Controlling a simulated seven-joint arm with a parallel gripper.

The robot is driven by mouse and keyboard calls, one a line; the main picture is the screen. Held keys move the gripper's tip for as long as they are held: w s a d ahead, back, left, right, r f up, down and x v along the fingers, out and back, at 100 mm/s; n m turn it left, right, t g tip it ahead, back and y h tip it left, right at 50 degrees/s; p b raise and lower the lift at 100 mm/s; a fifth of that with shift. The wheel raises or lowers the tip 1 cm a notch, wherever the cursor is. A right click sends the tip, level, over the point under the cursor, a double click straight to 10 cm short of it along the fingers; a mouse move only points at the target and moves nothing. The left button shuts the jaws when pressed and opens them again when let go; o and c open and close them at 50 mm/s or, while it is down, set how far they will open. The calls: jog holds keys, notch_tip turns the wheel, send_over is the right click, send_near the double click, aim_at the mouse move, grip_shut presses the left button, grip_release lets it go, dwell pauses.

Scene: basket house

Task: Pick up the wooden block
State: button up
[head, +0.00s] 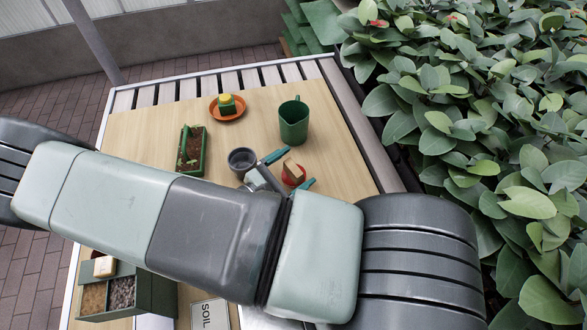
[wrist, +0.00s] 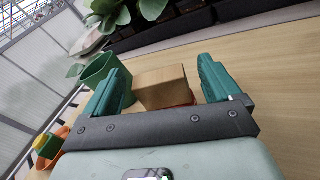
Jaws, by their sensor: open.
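The wooden block (head: 291,166) is a small brown cuboid resting on a red round dish (head: 293,178), near the right part of the table. My gripper (head: 298,166) is open, with its two teal fingers on either side of the block. In the wrist view the block (wrist: 160,88) stands between the open fingers (wrist: 163,80), with visible gaps, nearer the left finger. A bit of the red dish (wrist: 192,98) shows beside it. I cannot tell how far the fingertips are above the dish.
A green pitcher (head: 294,122) stands just behind the block. A grey cup (head: 242,160), a soil-filled planter (head: 191,150) and an orange saucer (head: 216,117) with a green and yellow item are to the left. A compartment box (head: 150,295) is at the front left. Leafy plants line the right.

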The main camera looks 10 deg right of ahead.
aim_at(294, 166)
jog(key=shift+w+d, duration=0.15)
jog(key=shift+d, duration=0.1)
jog(key=shift+c, duration=0.2)
jog(key=c, duration=1.1)
notch_tip(294, 166, up, 9)
jog(key=shift+r, duration=0.1)
jog(key=shift+c, duration=0.2)
jog(key=shift+w+d+r+n+g+y, duration=0.2)
jog(key=shift+w+r+n+g+y, duration=0.15)
jog(key=shift+r+g, duration=0.2)
jog(key=shift+w, duration=0.15)
jog(key=shift+n+y, duration=0.25)
notch_tip(294, 166, down, 10)
jog(key=shift+r, duration=0.1)
